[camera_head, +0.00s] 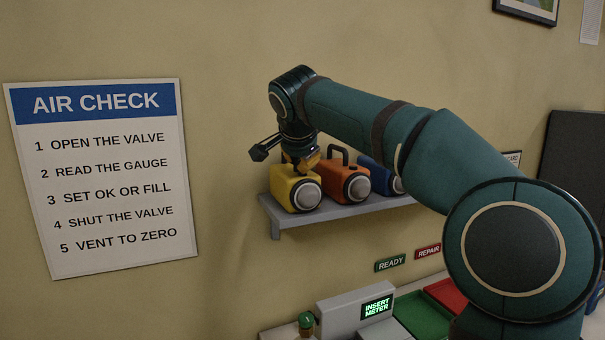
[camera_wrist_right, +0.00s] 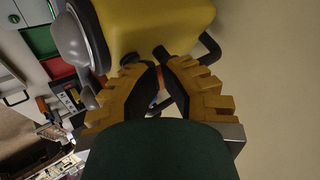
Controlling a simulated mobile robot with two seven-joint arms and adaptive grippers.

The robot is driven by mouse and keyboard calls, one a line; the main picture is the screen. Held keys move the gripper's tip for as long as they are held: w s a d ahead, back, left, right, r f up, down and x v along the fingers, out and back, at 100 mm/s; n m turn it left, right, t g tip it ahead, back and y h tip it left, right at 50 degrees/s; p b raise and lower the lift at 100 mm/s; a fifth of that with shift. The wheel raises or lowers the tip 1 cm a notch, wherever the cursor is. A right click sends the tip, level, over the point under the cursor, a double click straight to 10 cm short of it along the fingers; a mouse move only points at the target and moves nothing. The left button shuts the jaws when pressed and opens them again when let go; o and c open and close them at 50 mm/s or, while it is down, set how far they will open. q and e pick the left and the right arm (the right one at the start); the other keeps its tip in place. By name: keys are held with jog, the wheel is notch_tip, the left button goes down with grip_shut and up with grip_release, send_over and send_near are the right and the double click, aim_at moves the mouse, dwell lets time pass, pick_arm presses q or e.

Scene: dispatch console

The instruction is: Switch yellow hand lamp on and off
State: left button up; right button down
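The yellow hand lamp (camera_head: 294,189) stands at the left end of a grey wall shelf, its round lens facing front right. It also fills the top of the right wrist view (camera_wrist_right: 150,28), with its grey lens ring at the left and part of its dark handle (camera_wrist_right: 209,47) at the right. My right gripper (camera_head: 303,164) points down at the top of the lamp. In the right wrist view its orange fingers (camera_wrist_right: 162,65) have a narrow gap between them, close to the lamp's top. Their contact with the handle is unclear. The lamp's switch cannot be made out for sure. My left gripper is out of view.
An orange lamp (camera_head: 346,183) stands close to the right of the yellow one, and a blue lamp (camera_head: 373,175) beyond it, partly behind my arm. The shelf (camera_head: 335,213) is narrow. Below are a meter box (camera_head: 345,312), a green tray (camera_head: 422,317) and a red tray (camera_head: 446,294).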

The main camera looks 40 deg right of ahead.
aim_at(299, 174)
jog(key=shift+r+p, duration=0.75)
jog(key=shift+r, duration=0.05)
jog(key=shift+w, duration=0.1)
notch_tip(299, 174, up, 5)
jog(key=p, duration=0.4)
dwell(0.6)
